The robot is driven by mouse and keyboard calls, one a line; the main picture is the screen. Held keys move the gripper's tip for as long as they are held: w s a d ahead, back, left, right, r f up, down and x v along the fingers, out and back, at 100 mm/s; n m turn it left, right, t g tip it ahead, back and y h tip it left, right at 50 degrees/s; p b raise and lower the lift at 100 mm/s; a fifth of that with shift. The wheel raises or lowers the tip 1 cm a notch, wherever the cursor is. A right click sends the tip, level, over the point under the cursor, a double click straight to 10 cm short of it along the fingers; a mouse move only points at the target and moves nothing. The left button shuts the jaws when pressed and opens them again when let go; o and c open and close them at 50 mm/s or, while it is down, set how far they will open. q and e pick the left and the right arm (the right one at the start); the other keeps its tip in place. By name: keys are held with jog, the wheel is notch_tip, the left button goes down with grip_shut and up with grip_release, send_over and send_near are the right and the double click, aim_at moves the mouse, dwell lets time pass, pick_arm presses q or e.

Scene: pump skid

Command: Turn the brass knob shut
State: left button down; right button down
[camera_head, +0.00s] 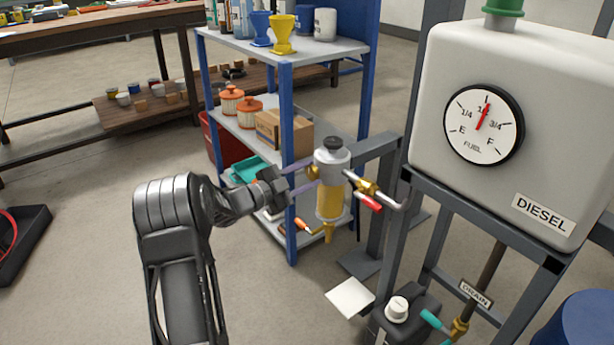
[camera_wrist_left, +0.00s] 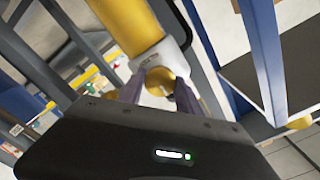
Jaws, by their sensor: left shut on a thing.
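The filter (camera_head: 331,195) has a grey head with a black cap and a yellow bowl, and hangs on a grey bracket beside the tank frame. My left gripper (camera_head: 305,171) reaches the left side of the filter head from the left. In the left wrist view, its two purple-grey fingers are shut on a round brass knob (camera_wrist_left: 158,82), one finger on each side. The knob sits against a pale fitting next to the yellow bowl (camera_wrist_left: 128,25). In the head view the knob is mostly hidden by the fingers. My right gripper is not in view.
A red-handled valve (camera_head: 369,202) is right of the filter. The white diesel tank (camera_head: 520,100) with a fuel gauge stands at the right. A blue shelf (camera_head: 287,130) with funnels, orange filters and a cardboard box (camera_head: 283,135) is close behind the gripper. Open floor lies at left.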

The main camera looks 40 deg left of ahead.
pick_arm(q)
jog(key=c, duration=0.8)
grip_release()
jog(key=shift+c, duration=0.2)
jog(key=shift+s+a, duration=0.15)
jog(key=shift+s, duration=0.35)
jog(key=p+v, duration=0.2)
jog(key=v, duration=0.5)
jog(key=shift+p, duration=0.3)
jog(key=shift+w, duration=0.1)
